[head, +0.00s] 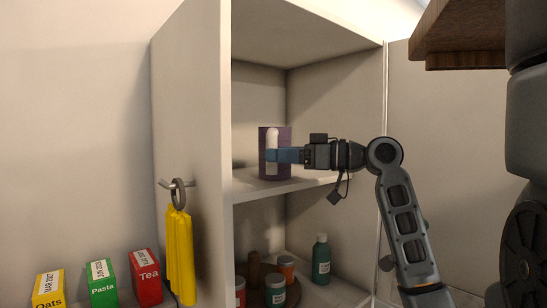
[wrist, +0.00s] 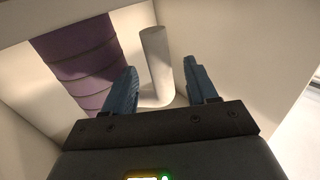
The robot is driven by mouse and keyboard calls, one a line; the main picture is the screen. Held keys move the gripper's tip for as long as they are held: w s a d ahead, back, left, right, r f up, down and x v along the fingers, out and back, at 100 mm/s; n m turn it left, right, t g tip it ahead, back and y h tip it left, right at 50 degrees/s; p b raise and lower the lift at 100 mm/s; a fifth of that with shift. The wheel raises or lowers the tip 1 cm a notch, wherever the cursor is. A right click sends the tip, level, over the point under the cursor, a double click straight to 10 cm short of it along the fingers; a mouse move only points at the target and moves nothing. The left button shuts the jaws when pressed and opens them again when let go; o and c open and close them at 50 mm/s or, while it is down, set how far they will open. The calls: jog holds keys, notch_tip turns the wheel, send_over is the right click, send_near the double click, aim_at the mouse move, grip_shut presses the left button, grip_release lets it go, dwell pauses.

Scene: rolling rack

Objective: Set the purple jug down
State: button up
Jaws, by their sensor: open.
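The purple jug (head: 284,139) stands upright on the upper shelf (head: 250,190) of the white cabinet in the head view. Its white handle (head: 272,136) faces my arm. My gripper (head: 272,155) reaches in from the right, with its blue fingers at the handle. In the wrist view, the purple ribbed body (wrist: 80,60) is at upper left and the pale handle (wrist: 155,55) rises between the two spread fingers of my gripper (wrist: 162,68). The fingers are open, with a visible gap on the right side of the handle. Contact on the left finger is unclear.
Several jars and a green bottle (head: 321,262) stand on the lower shelf. A yellow cloth (head: 180,255) hangs from a hook on the cabinet's left side. Oats, Pasta and Tea (head: 146,278) boxes stand at lower left. A wooden ledge (head: 455,40) overhangs at upper right.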

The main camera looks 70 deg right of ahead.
jog(key=s+b, duration=0.2)
jog(key=s, duration=0.7)
jog(key=shift+s+d, duration=0.15)
jog(key=shift+s, duration=0.25)
